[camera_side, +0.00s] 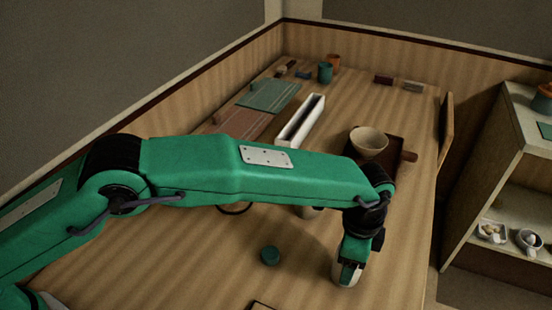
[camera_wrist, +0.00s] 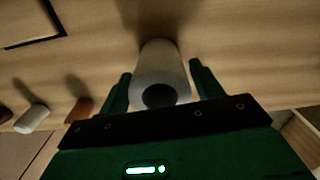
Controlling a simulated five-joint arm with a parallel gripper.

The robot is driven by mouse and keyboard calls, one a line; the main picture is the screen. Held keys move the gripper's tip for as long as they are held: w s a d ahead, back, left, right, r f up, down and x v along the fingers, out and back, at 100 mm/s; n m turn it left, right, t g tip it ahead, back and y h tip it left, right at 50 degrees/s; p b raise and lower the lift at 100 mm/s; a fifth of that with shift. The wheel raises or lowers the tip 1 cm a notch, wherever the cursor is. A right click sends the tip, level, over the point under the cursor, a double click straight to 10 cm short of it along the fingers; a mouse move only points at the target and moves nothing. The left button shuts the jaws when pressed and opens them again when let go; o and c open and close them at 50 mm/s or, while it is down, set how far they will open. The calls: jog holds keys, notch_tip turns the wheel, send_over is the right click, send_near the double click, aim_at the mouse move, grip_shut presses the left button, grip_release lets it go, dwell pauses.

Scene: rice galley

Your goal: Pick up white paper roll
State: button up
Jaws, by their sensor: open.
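The white paper roll (camera_wrist: 160,66) stands between the two green fingers of my gripper (camera_wrist: 160,76) in the wrist view. Its dark round hole faces the camera. The fingers are open, one on each side, and a gap shows on both sides of the roll. In the side view my gripper (camera_side: 349,262) points down at the right front part of the table. A pale piece of the roll (camera_side: 346,279) shows at its lower end; the rest is hidden by my gripper.
A green round object (camera_side: 270,255) lies left of my gripper. A beige bowl (camera_side: 369,141) stands on a dark tray (camera_side: 392,177) behind it. A long white trough (camera_side: 301,120) and a green mat (camera_side: 268,95) lie farther back. A pale shelf (camera_side: 500,170) stands at right.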

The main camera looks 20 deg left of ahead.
jog(key=shift+c, duration=0.4)
jog(key=c, duration=0.9)
jog(key=shift+r, duration=1.2)
jog(key=shift+r, duration=2.35)
